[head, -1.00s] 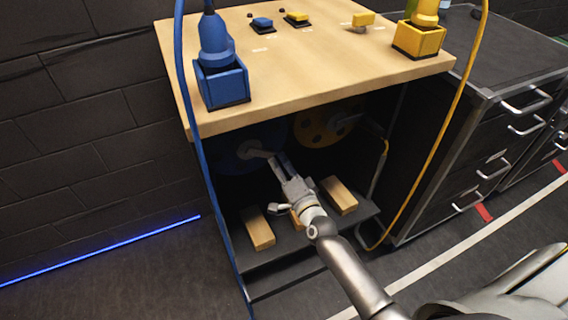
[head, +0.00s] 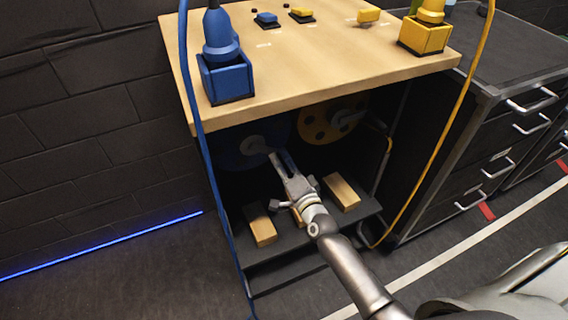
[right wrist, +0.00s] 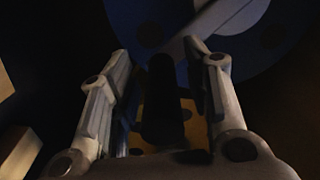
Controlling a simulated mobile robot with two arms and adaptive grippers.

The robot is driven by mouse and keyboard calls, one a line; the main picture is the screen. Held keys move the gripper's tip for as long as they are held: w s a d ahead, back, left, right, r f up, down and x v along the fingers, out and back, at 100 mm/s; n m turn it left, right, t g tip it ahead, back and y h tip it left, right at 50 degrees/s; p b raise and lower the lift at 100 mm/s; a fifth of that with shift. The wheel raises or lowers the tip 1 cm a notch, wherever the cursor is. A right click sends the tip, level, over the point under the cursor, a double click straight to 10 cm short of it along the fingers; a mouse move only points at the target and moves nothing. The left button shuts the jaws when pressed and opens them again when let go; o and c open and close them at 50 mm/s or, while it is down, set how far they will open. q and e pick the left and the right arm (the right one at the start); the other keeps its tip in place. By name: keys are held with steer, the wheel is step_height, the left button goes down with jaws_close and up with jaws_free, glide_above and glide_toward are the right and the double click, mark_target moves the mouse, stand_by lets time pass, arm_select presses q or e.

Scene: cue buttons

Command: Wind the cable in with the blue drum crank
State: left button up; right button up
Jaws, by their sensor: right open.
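The blue drum (head: 241,150) sits in shadow under the left part of the wooden tabletop. Its pale crank (head: 262,146) reaches from the hub toward my right gripper (head: 283,163). In the right wrist view the blue drum (right wrist: 265,45) fills the top right, with the pale crank arm (right wrist: 228,22) across it. A dark crank handle (right wrist: 163,100) shows between the spread fingers of my right gripper (right wrist: 160,75). Contact with either finger cannot be made out. The blue cable (head: 207,165) hangs down the left side of the bench. My left gripper is not in view.
A yellow drum (head: 325,122) with its own crank stands right of the blue one. Wooden blocks (head: 262,228) (head: 341,192) lie on the dark lower shelf below my arm. A yellow cable (head: 447,130) hangs at the right, beside a drawer cabinet (head: 500,120).

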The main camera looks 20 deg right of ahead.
steer(key=s, duration=1.2)
steer(key=shift+d, duration=0.2)
